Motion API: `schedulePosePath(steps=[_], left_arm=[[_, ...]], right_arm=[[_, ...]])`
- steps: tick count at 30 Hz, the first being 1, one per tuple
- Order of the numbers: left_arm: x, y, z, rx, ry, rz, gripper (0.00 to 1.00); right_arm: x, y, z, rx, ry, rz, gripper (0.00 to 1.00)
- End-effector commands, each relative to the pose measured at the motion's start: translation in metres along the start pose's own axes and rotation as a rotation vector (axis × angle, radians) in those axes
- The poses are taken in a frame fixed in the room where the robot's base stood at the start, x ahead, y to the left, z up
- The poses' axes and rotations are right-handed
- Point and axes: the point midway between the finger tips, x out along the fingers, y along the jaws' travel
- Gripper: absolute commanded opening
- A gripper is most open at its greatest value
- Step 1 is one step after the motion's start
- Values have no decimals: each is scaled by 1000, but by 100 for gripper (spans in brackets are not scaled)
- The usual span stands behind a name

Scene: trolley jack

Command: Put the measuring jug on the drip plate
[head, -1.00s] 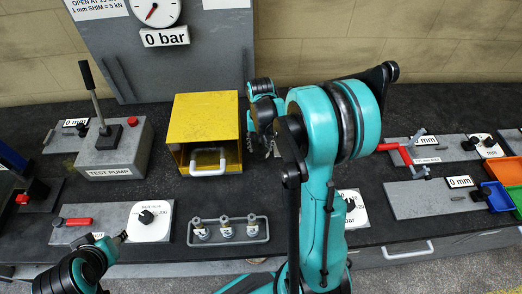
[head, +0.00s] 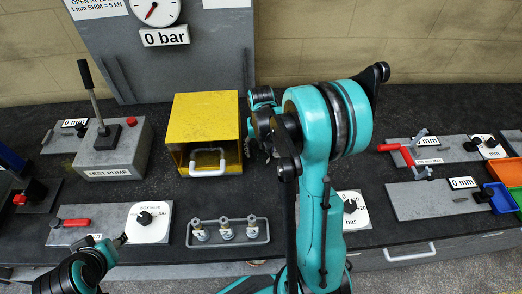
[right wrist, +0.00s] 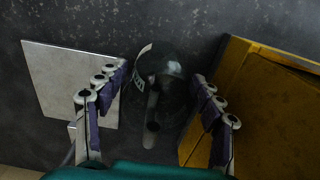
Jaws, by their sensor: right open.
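The measuring jug (right wrist: 158,75), dark and see-through, stands between the fingers of my right gripper (right wrist: 156,112) in the right wrist view. The fingers are open on either side of it, and contact cannot be made out. A pale square plate (right wrist: 65,75), which looks like the drip plate, lies flat to the left of the jug in that view. In the head view my right gripper (head: 272,145) is just right of the yellow box, and my arm hides the jug and plate. My left gripper (head: 121,240) is at lower left; its fingers are too small to read.
The yellow box (head: 206,120) stands close beside my right gripper; it also shows in the right wrist view (right wrist: 262,95). The test pump (head: 115,145) is farther left. A rack with several fittings (head: 227,231) stands in front. Plates, a red-handled clamp and bins are at right.

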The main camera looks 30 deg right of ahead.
Motion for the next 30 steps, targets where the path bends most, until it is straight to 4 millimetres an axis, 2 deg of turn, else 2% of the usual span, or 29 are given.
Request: schedulePosePath(steps=[5, 15, 20, 23, 24, 30], left_arm=[[-7, 0, -5, 0, 0, 0, 40], [-23, 0, -16, 0, 0, 0, 40], [-26, 0, -19, 0, 0, 0, 40], [-23, 0, -17, 0, 0, 0, 40], [-20, 0, -14, 0, 0, 0, 40], [-2, 0, -1, 0, 0, 0, 40]], right_arm=[[-22, 0, 0, 0, 0, 0, 68], [-96, 0, 0, 0, 0, 0, 68], [-116, 0, 0, 0, 0, 0, 68], [-116, 0, -6, 15, 0, 0, 41], [-109, 1, -14, 35, 0, 1, 38], [-67, 6, -58, 167, -1, 3, 38]])
